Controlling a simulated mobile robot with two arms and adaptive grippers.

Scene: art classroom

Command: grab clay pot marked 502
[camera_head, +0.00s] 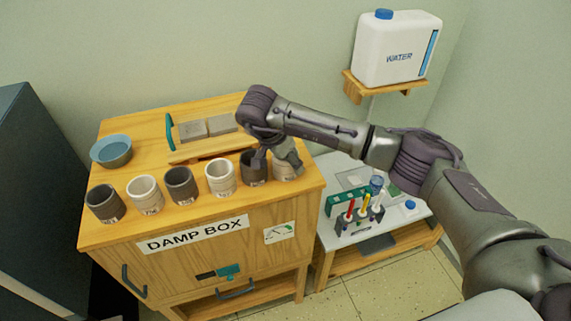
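A row of clay pots stands along the front of the wooden damp box top (140,218), dark grey and pale ones alternating. From the left they start with a dark pot (105,203), a pale pot (145,194), a dark pot (181,185) and a pale pot (220,178). Further right are a dark pot (254,172) and a pale pot (286,171). Small labels on their fronts are too small to read. My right gripper (276,162) points down at the two rightmost pots and partly hides them. I cannot tell whether it touches or grips either. My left gripper is out of view.
A blue-grey bowl (111,151) and grey blocks (205,128) sit behind the pots. A green-handled tool (169,133) is beside the blocks. A white side table (335,165) with a tool rack (360,215) stands right. A water jug (396,50) is on a wall shelf (372,97).

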